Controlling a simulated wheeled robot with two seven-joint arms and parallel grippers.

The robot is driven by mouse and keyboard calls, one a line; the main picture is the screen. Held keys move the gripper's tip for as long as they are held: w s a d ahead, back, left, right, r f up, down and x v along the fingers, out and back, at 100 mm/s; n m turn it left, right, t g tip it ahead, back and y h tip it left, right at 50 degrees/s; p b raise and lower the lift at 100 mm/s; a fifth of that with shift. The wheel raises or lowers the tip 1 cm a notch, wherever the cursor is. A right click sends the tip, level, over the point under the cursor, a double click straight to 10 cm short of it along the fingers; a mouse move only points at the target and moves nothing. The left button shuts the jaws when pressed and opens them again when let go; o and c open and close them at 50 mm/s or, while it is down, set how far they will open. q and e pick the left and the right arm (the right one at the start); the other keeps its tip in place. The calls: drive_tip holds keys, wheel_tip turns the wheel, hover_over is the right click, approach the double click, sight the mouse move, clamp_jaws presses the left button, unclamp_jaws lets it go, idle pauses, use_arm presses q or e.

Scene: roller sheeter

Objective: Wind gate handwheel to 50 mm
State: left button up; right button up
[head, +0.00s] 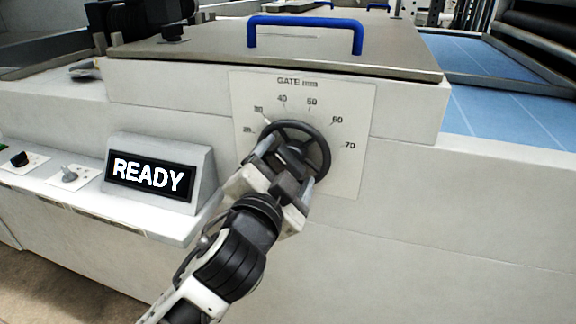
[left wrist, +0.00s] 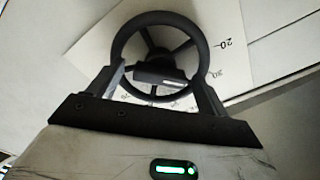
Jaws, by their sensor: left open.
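The black gate handwheel (head: 297,125) is mounted on a white dial plate (head: 352,180) on the machine's front. The plate reads "GATE mm", with marks from 20 at left to 70 at right. I cannot make out which value the wheel indicates. My left gripper (head: 286,165) is open at the wheel's lower left, its fingers spread across the wheel's near side. In the left wrist view the wheel (left wrist: 155,18) stands between and beyond the fingertips (left wrist: 160,78), which are close to its rim on both sides. Contact with the rim cannot be told.
A display reading READY (head: 150,176) stands on a ledge left of the wheel, beside small knobs (head: 69,176). A cover with a blue handle (head: 305,22) lies above the dial. A blue belt (head: 510,110) runs at the right. The panel right of the dial is clear.

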use_arm(q)
drive_tip(key=c, duration=1)
use_arm(e)
drive_tip(key=shift+s+f, duration=0.1)
